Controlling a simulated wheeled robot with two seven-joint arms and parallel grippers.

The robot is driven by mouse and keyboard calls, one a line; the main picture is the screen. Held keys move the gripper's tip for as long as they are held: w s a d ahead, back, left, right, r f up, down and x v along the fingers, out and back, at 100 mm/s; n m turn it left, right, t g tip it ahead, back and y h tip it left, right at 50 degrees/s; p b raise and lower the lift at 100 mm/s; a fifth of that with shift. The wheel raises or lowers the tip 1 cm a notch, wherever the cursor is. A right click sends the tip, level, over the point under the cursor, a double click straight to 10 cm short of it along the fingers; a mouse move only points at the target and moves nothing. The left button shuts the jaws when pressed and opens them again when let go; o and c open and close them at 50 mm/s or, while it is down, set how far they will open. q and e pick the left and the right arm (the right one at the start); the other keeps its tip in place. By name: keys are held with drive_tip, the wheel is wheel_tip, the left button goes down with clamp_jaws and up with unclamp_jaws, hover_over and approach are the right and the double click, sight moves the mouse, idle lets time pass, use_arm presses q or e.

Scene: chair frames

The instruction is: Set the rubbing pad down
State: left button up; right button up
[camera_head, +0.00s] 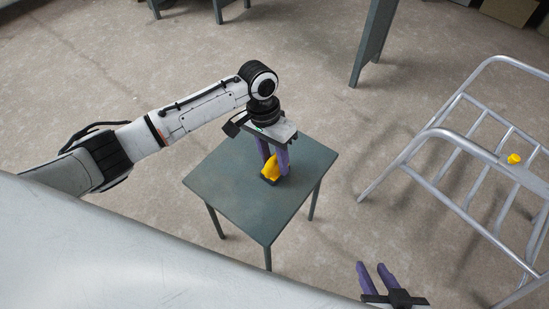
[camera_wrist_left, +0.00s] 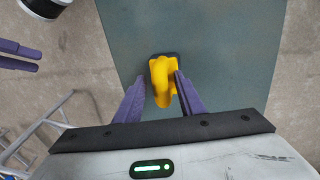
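The rubbing pad (camera_head: 271,168) has a yellow handle on a dark base. It rests on the grey-green table (camera_head: 225,190), near the middle of the top. In the left wrist view the pad (camera_wrist_left: 161,84) lies between the purple fingers. My left gripper (camera_head: 274,160) points down over the table with its fingers around the handle; it looks open, with a narrow gap on the left finger's side and the right finger close to the handle. My right gripper (camera_head: 376,272) is open and empty at the bottom of the head view, away from the table.
A metal chair frame (camera_head: 447,135) stands on the floor at the right, with a small yellow object (camera_head: 514,158) on it. Dark table legs (camera_head: 372,40) show at the top. Most of the tabletop around the pad is bare.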

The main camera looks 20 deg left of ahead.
use_arm(q)
wheel_tip(320, 180, up, 12)
drive_tip(key=a+p, duration=0.2)
drive_tip(key=shift+w+p, duration=0.35)
drive_tip(key=shift+w, duration=0.05)
